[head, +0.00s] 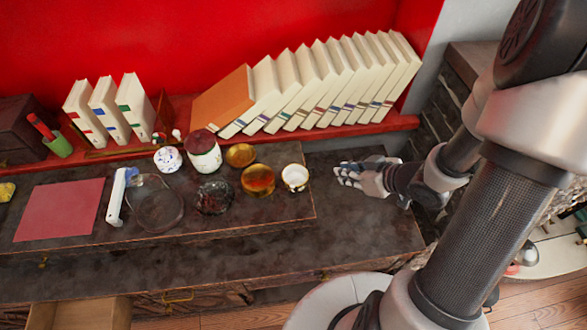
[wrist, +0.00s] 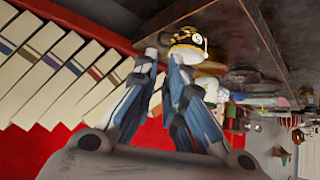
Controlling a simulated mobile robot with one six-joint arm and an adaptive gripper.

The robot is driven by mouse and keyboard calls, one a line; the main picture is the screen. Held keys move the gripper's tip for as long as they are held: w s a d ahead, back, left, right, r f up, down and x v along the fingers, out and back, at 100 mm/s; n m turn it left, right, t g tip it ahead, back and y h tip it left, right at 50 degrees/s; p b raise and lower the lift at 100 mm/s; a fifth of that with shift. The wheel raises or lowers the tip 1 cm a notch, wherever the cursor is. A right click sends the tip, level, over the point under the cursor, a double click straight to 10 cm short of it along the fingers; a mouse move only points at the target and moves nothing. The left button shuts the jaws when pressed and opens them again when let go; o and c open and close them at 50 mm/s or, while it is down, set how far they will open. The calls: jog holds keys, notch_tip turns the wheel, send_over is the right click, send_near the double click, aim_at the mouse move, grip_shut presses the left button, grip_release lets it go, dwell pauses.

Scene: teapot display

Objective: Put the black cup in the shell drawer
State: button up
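A dark, glassy vessel (head: 214,196) stands on the raised board among the tea things; it is the darkest cup-like item, but I cannot tell for sure that it is the black cup. A small white cup with a gold rim (head: 295,177) stands nearest my gripper. In the wrist view a cup with a white, black and gold pattern (wrist: 188,43) shows just beyond the fingertips. My gripper (head: 348,176) is to the right of the cups, over the dark cabinet top. Its fingers (wrist: 162,58) are apart and empty. A drawer (head: 80,313) is pulled open at lower left; no shell mark is readable.
An amber bowl (head: 258,181), a gold dish (head: 240,155), a red-and-white jar (head: 203,150) and a spotted cup (head: 167,159) crowd the board. Leaning books (head: 310,85) line the shelf behind. A red mat (head: 60,210) lies left. The cabinet top's front strip is clear.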

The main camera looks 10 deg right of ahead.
jog(key=b, duration=0.5)
send_near(299, 178)
jog(key=w+d, duration=0.3)
jog(key=b+x, duration=0.2)
jog(key=x, duration=0.3)
jog(key=shift+s+d+f, duration=0.1)
jog(key=shift+s+f, duration=0.05)
jog(key=shift+f, duration=0.05)
grip_shut()
jog(key=shift+r, duration=0.1)
